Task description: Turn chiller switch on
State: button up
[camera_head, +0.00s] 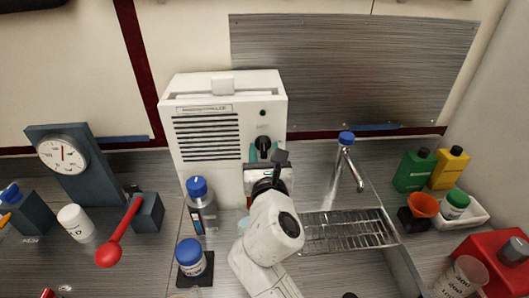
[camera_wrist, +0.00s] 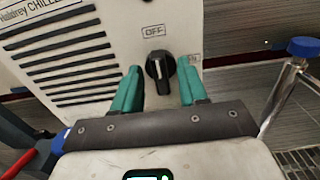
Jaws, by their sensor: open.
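The chiller (camera_head: 222,125) is a white box with dark vent slats, standing against the back wall. Its switch is a black rotary knob (camera_wrist: 160,68) on the front panel, seen in the wrist view between the fingers; it also shows in the head view (camera_head: 263,143). The knob's white pointer line is near upright in the wrist view, below the OFF label (camera_wrist: 154,31). An ON label, partly hidden, lies right of the knob. My gripper (camera_wrist: 160,90) is open, its teal fingers on either side of the knob; I cannot tell whether they touch it.
A blue-capped bottle (camera_head: 200,207) and a blue-lidded jar (camera_head: 190,257) stand in front of the chiller, left of my arm. A tap (camera_head: 346,165) and sink rack (camera_head: 345,230) are to the right. A red lever (camera_head: 119,232) is at the left.

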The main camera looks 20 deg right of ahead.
jog(key=shift+c, duration=0.4)
grip_shut()
jog(key=shift+m, duration=0.4)
jog(key=m, duration=0.4)
jog(key=shift+f, duration=0.1)
jog(key=m+b, duration=0.1)
jog(key=m, duration=0.3)
jog(key=shift+s+d+f, duration=0.1)
jog(key=shift+d, duration=0.05)
jog(key=m+b, duration=0.2)
jog(key=m, duration=0.3)
jog(key=shift+f, duration=0.15)
jog(key=shift+d+m+b, duration=0.1)
jog(key=shift+m+b, duration=0.75)
jog(key=shift+m, duration=1.15)
